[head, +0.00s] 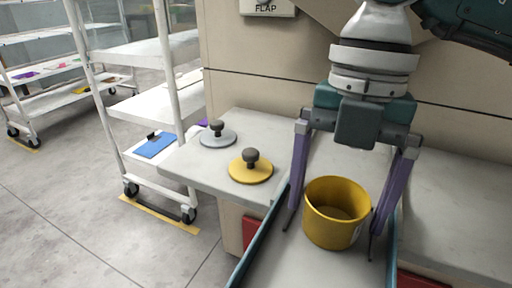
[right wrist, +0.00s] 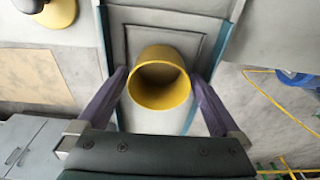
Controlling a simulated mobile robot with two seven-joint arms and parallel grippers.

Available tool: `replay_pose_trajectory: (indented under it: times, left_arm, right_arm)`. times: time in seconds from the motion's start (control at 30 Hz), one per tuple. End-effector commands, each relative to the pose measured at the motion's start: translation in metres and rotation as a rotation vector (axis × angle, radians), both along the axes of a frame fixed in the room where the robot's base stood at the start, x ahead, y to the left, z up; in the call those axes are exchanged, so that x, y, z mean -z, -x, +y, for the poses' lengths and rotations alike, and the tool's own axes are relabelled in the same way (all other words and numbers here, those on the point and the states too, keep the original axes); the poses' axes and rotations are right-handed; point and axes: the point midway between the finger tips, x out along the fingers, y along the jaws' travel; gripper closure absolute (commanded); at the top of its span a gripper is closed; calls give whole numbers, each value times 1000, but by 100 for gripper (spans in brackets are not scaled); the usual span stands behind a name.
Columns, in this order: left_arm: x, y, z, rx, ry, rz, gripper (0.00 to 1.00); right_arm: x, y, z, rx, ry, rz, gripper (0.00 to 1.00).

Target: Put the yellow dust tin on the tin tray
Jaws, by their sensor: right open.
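The yellow dust tin (head: 328,231) is an open-topped, empty-looking round tub. It stands between the fingers of my right gripper (head: 331,242), over a pale strip with teal side edges (head: 285,268). The right fingers are spread, one on each side of the tin, with their tips low beside its wall. In the right wrist view the tin (right wrist: 160,92) shows its open mouth between both purple fingers, with a gap on each side. I cannot tell for sure whether the teal-edged strip (right wrist: 202,28) is the tin tray. My left gripper is out of view.
A yellow lid (head: 250,174) and a grey lid (head: 218,140), each with a dark knob, lie on the pale counter (head: 190,164) to the left. A white shelf trolley (head: 150,105) stands further left. A beige panel wall (head: 270,90) rises behind.

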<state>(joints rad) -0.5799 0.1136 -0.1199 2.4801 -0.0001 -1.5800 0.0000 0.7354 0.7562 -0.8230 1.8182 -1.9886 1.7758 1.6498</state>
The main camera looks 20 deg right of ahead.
Motion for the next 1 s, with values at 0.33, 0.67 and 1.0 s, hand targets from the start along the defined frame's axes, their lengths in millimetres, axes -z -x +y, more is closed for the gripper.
replay_pose_trajectory:
  times: [0.33, 0.67, 1.0]
  left_arm:
    - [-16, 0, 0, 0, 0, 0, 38]
    - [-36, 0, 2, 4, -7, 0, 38]
    - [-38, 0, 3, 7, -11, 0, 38]
  right_arm:
    - [-41, -4, -3, 0, 0, -5, 0]
    - [-108, -9, -9, 1, 0, -3, 0]
    - [-122, -10, -11, 1, -1, -1, 0]
